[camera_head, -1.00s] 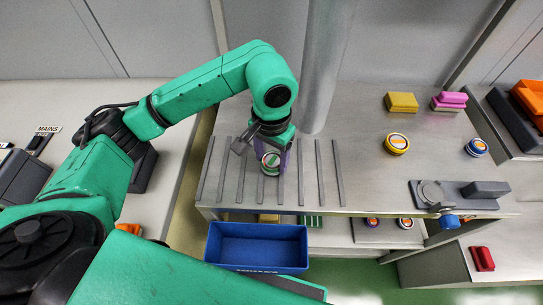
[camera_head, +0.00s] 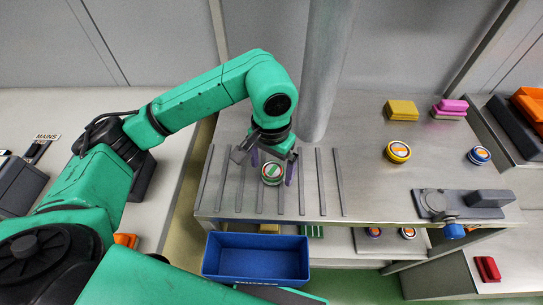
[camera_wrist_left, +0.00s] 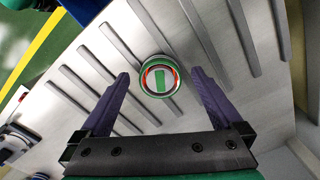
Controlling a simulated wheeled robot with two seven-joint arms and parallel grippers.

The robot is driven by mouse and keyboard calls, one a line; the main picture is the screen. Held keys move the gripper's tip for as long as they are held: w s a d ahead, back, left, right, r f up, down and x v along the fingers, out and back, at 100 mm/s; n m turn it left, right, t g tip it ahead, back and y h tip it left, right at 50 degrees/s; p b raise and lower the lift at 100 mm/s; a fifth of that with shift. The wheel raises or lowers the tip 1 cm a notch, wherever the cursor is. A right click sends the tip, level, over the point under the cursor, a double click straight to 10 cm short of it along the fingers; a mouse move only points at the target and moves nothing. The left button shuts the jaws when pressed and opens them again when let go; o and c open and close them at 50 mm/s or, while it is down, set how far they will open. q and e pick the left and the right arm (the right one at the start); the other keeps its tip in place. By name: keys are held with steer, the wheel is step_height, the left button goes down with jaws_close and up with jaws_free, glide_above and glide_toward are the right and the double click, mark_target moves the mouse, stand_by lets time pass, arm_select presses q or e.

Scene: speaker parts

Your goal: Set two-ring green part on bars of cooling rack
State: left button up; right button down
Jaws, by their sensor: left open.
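The green part (camera_head: 272,173) is a round piece with a green and white top and rings on its side. It rests on the bars of the cooling rack (camera_head: 322,182), a row of parallel grey bars on the steel table. My left gripper (camera_head: 271,170) is open around the part, one finger on each side. In the left wrist view the green part (camera_wrist_left: 158,77) sits upright across the bars, and a gap shows between it and both purple fingers of my left gripper (camera_wrist_left: 163,85). My right gripper is not in view.
A blue bin (camera_head: 256,260) stands below the table's front edge. The grey column (camera_head: 327,70) rises behind the rack.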

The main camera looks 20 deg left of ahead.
arm_select(q)
step_height(320, 180, up, 6)
steer(key=shift+f+b, duration=0.15)
steer(key=shift+b, duration=0.15)
step_height(320, 180, up, 9)
steer(key=p, duration=0.1)
steer(key=shift+f+p, duration=0.15)
steer(key=shift+p, duration=0.15)
